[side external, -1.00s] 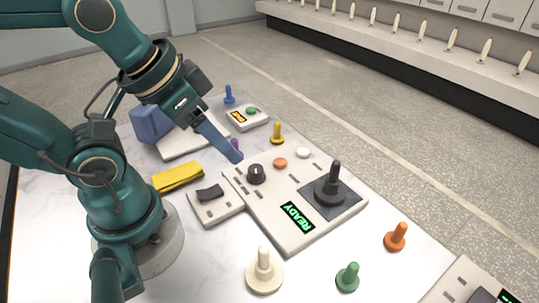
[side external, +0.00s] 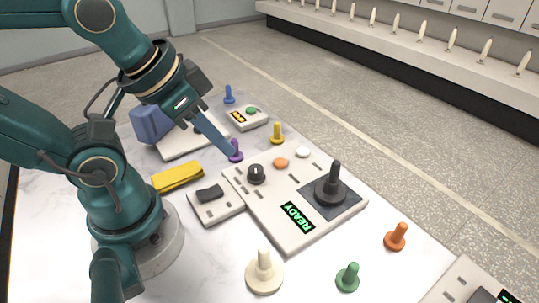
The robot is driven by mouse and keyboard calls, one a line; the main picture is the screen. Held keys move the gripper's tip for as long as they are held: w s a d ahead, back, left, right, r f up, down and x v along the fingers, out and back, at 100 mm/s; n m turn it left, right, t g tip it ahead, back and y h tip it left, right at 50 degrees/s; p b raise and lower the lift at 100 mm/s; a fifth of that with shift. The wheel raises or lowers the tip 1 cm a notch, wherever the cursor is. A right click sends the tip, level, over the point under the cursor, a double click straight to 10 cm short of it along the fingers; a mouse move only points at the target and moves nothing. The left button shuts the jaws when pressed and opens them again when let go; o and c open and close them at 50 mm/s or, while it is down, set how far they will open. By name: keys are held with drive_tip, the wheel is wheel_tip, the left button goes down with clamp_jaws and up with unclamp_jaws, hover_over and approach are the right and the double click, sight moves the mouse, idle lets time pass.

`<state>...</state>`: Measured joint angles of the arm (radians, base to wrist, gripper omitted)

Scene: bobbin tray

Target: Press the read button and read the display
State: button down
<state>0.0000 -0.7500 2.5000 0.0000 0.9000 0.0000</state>
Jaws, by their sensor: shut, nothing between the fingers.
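A light grey control panel (side external: 262,222) lies in the middle of the table. Its dark display (side external: 298,216) shows "READY" in green letters. An orange button (side external: 281,162) and a white button (side external: 303,152) sit near its far edge; no label saying which one is the read button is legible. A small grey box (side external: 262,124) behind has a green button (side external: 252,111) and an amber display (side external: 238,117) too small to read. My gripper (side external: 229,150) is shut, pointing down and right, its tip beside the purple peg (side external: 237,152), left of the orange button.
The panel also carries a black knob (side external: 256,174) and a black joystick (side external: 332,187). A rocker-switch box (side external: 219,208) adjoins it. A yellow cloth (side external: 178,177) and a blue block (side external: 152,124) lie left. Yellow (side external: 277,134), cream (side external: 264,273), green (side external: 348,278) and orange (side external: 396,237) pegs stand around.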

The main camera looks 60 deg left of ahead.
idle(0.9)
drive_tip(key=w+d+r+n+t+h, duration=0.1)
drive_tip(key=w+d+r+n+t, duration=0.15)
drive_tip(key=w+r, duration=0.35)
drive_tip(key=n+t+y, duration=0.1)
drive_tip(key=n+y, duration=0.2)
drive_tip(key=n, duration=0.6)
hover_over(301, 153)
wheel_tip(301, 153, down, 7)
drive_tip(key=shift+f, duration=0.8)
drive_tip(key=shift+s+f, duration=0.1)
drive_tip(key=shift+f, duration=4.3)
